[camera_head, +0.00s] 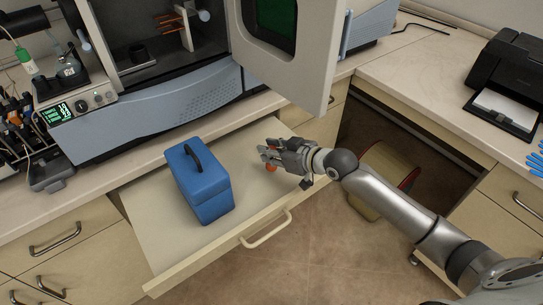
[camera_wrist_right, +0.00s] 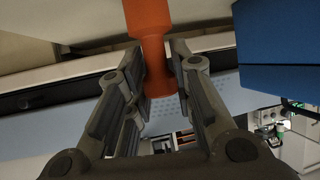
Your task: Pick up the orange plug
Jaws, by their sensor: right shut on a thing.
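The orange plug (camera_wrist_right: 149,18) is between the fingers of my right gripper (camera_wrist_right: 157,62) in the right wrist view. Its narrower part is gripped, and its wider part reaches past the fingertips. In the head view, my right gripper (camera_head: 266,155) is above the right part of the open drawer, and only a small bit of the orange plug (camera_head: 271,168) shows below the fingers. I cannot tell from the head view how high it is above the drawer floor. My left gripper is not in view.
A blue box (camera_head: 205,190) with a black handle stands in the open drawer (camera_head: 150,215), left of my right gripper. The spectrometer's open door (camera_head: 290,65) hangs above and behind the gripper. A black printer (camera_head: 508,75) stands on the right counter.

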